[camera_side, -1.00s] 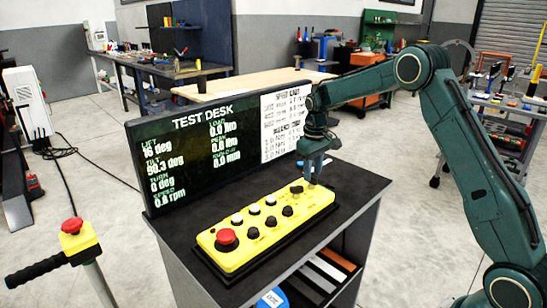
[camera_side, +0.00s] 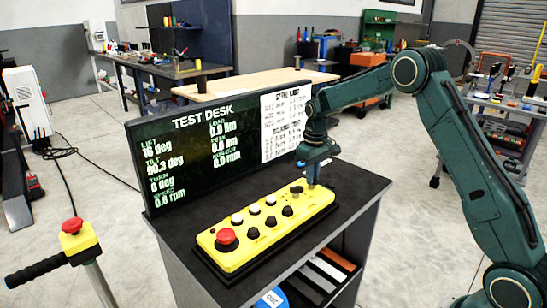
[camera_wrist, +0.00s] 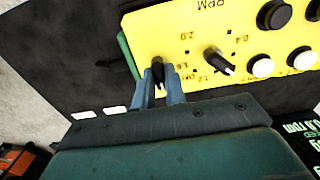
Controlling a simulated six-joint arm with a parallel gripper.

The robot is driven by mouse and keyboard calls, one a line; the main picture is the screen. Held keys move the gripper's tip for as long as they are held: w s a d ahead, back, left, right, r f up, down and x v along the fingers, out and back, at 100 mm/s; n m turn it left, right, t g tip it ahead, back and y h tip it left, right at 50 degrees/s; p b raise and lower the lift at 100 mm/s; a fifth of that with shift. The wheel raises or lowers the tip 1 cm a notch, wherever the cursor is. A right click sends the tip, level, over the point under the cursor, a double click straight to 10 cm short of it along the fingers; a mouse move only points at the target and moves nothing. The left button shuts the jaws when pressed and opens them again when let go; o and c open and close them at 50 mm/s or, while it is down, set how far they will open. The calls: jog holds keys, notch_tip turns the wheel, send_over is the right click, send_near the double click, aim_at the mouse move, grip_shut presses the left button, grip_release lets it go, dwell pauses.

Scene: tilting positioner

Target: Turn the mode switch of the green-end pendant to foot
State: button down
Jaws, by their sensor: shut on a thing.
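The yellow pendant (camera_side: 312,208) lies on the dark desk top, with a red mushroom button (camera_side: 227,237) at its near-left end. In the wrist view the pendant (camera_wrist: 175,22) has a green end strip (camera_wrist: 126,50). A black switch knob with a pale pointer line (camera_wrist: 158,68) sits near that end. My gripper (camera_side: 313,184) reaches down at the pendant's right end. In the wrist view my gripper (camera_wrist: 159,82) is shut on this knob, one blue finger on each side. The fingers and palm hide any markings below the knob, so its position label cannot be read.
Another black pointer knob (camera_wrist: 218,62), with speed marks around it, is close beside my fingers. White buttons (camera_wrist: 262,67) and black buttons (camera_wrist: 274,14) lie beyond it. The TEST DESK screen (camera_side: 205,145) stands upright behind the pendant. Bare desk top (camera_side: 355,185) lies to the right.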

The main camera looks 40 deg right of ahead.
jog(key=shift+m, duration=0.4)
jog(key=m, duration=1.1)
dwell(0.4)
jog(key=c, duration=1.4)
grip_release()
jog(key=shift+c, duration=0.2)
jog(key=shift+r, duration=0.1)
